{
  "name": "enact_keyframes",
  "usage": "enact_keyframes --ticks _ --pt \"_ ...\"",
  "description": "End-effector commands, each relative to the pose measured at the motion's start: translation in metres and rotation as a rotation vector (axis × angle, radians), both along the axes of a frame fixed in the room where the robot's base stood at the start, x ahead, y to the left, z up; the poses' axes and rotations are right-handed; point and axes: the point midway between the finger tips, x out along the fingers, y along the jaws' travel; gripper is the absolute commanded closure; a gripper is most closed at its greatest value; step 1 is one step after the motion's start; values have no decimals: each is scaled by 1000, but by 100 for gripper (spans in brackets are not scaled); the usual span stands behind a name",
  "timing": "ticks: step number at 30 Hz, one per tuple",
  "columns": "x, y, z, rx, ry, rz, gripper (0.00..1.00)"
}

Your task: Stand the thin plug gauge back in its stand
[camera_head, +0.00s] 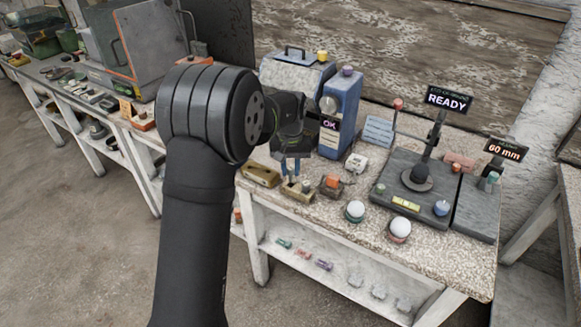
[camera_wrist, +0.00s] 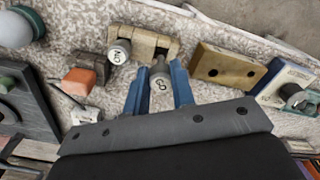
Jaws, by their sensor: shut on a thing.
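My gripper (camera_wrist: 158,70) has blue fingers and is shut on a grey metal plug gauge marked GO (camera_wrist: 161,88). The gauge is at the near edge of a tan stand (camera_wrist: 146,38). A second grey gauge marked NO (camera_wrist: 118,54) is at the stand's other end. I cannot tell whether the held gauge's lower end is in a hole or just above the stand. In the head view my gripper (camera_head: 291,171) points down over the stand (camera_head: 294,194), and the held gauge is mostly hidden there.
A brown block with two holes (camera_wrist: 228,66) lies beside the stand. On the other side is an orange-topped block (camera_head: 331,183). White spheres (camera_head: 356,209) sit on holders further right. A blue instrument (camera_head: 341,108) rises behind my gripper. The bench's front edge is close.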

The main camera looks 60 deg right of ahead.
Motion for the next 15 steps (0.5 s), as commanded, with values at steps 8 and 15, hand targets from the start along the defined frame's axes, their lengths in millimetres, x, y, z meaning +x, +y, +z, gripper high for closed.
enact_keyframes --ticks 8,15 --pt "0 0 -6 1 0 0 100" --pt "0 0 -10 -1 0 0 100"
